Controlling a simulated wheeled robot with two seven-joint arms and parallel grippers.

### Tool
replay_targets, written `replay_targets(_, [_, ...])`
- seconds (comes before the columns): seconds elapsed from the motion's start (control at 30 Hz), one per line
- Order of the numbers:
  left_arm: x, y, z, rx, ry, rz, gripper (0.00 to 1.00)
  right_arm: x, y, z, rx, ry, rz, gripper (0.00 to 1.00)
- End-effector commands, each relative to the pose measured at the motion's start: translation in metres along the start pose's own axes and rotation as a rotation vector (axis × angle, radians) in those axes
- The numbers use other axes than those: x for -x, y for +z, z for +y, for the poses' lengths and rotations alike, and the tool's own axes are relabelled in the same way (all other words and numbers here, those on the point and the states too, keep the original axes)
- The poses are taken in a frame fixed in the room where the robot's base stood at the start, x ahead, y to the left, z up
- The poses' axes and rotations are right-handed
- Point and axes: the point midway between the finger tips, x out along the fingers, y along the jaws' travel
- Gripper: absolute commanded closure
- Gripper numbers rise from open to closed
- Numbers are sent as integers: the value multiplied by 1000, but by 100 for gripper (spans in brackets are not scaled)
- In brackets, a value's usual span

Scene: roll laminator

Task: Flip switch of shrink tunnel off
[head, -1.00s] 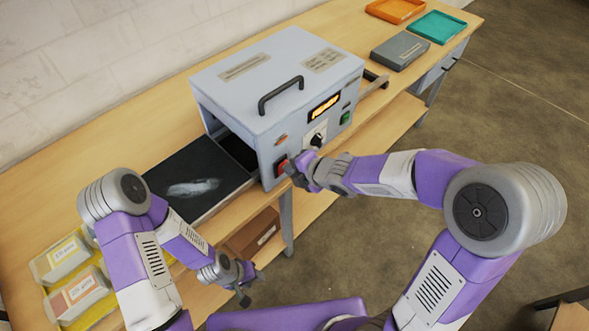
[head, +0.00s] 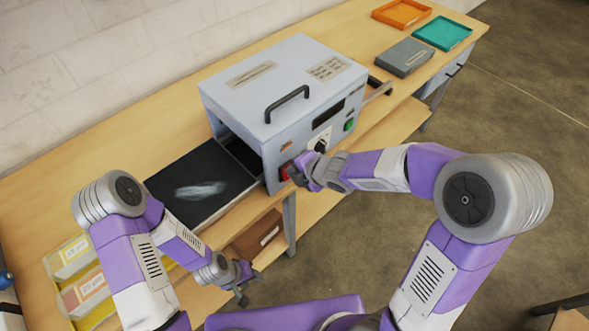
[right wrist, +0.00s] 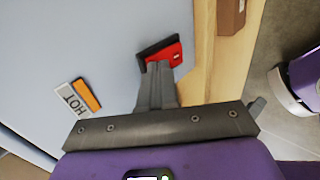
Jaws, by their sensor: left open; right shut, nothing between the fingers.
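The shrink tunnel (head: 270,95) is a light grey box with a black top handle, standing on the wooden bench. Its red rocker switch (head: 286,172) is low on the front face, partly hidden by my right gripper. The display (head: 328,114) on the front is dark. My right gripper (head: 293,175) is shut and empty, with its fingertips at the switch. In the right wrist view the closed fingers reach the lower edge of the red switch (right wrist: 164,56) in its black frame. My left gripper (head: 243,288) is open and empty, low in front of the bench, away from the tunnel.
A dark conveyor bed (head: 195,188) with a clear wrapped item lies left of the tunnel. A black dial (head: 319,146) and a green button (head: 349,125) are near my right gripper. Orange (head: 401,13) and teal (head: 443,33) trays stand at the far right.

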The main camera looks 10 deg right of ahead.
Motion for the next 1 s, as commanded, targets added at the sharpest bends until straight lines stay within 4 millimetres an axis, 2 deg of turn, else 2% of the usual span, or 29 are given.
replay_targets(0.13, [6,0,2,0,0,0,57,5,0,5,0,1,0,100])
replay_targets(0.57, [8,0,3,0,0,0,57,10,1,2,1,0,1,100])
replay_targets(0.77, [20,1,7,0,0,0,57,34,2,-9,9,1,9,100])
replay_targets(1.0, [53,2,20,0,0,1,57,76,2,5,11,1,9,100])
